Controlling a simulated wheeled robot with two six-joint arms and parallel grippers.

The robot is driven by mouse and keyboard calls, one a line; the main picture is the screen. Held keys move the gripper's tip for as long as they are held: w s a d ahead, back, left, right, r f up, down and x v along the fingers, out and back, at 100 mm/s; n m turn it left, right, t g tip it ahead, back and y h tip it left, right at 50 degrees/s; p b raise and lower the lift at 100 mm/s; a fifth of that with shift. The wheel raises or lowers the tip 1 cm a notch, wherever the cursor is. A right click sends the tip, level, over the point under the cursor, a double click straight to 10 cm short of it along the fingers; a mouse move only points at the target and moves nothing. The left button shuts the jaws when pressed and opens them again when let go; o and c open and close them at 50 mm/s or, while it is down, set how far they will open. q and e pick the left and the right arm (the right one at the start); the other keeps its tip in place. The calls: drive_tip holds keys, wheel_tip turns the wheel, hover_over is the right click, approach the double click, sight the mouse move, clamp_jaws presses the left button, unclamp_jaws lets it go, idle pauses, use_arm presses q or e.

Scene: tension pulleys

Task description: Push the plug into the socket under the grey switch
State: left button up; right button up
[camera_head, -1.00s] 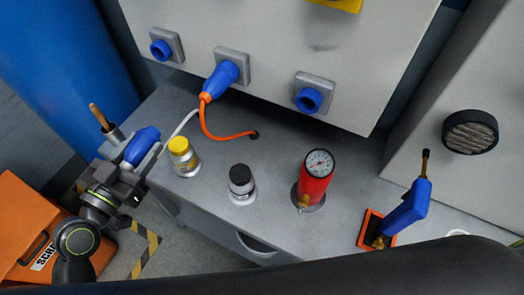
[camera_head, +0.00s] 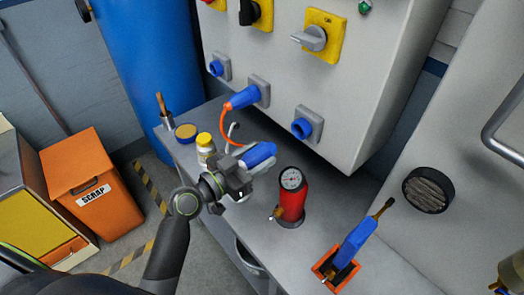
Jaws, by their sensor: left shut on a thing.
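My left gripper (camera_head: 248,166) is shut on a blue plug (camera_head: 261,152) and holds it above the grey bench. A pale cable by the plug is partly hidden by the gripper. The grey switch (camera_head: 312,39) sits on a yellow plate on the pale cabinet front. Below it is a blue round socket (camera_head: 303,127) on a grey square plate, with nothing in it. The plug is apart from this socket, to its lower left. My right gripper is not in view.
Another blue plug (camera_head: 243,97) with an orange cable sits in the middle socket. The left socket (camera_head: 217,67) is empty. A red gauge cylinder (camera_head: 292,196) and a blue-handled tool (camera_head: 356,240) in an orange holder stand on the bench (camera_head: 300,250). A yellow-lidded jar (camera_head: 205,146) stands left of the gripper.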

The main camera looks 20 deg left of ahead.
sight(269, 149)
use_arm(q)
drive_tip(key=shift+w+d+r, duration=0.1)
drive_tip(key=shift+w+d, duration=0.15)
drive_tip(key=shift+d, duration=0.1)
drive_tip(key=shift+w+d, duration=0.25)
drive_tip(key=shift+w, duration=0.45)
drive_tip(key=shift+x, duration=2.65)
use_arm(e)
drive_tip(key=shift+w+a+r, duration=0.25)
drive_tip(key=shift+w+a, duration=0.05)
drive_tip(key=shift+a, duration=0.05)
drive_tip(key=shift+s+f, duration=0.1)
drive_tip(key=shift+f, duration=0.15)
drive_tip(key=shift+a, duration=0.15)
use_arm(q)
drive_tip(key=shift+w+d+b, duration=0.1)
drive_tip(key=shift+d+b, duration=0.05)
drive_tip(key=shift+b, duration=0.3)
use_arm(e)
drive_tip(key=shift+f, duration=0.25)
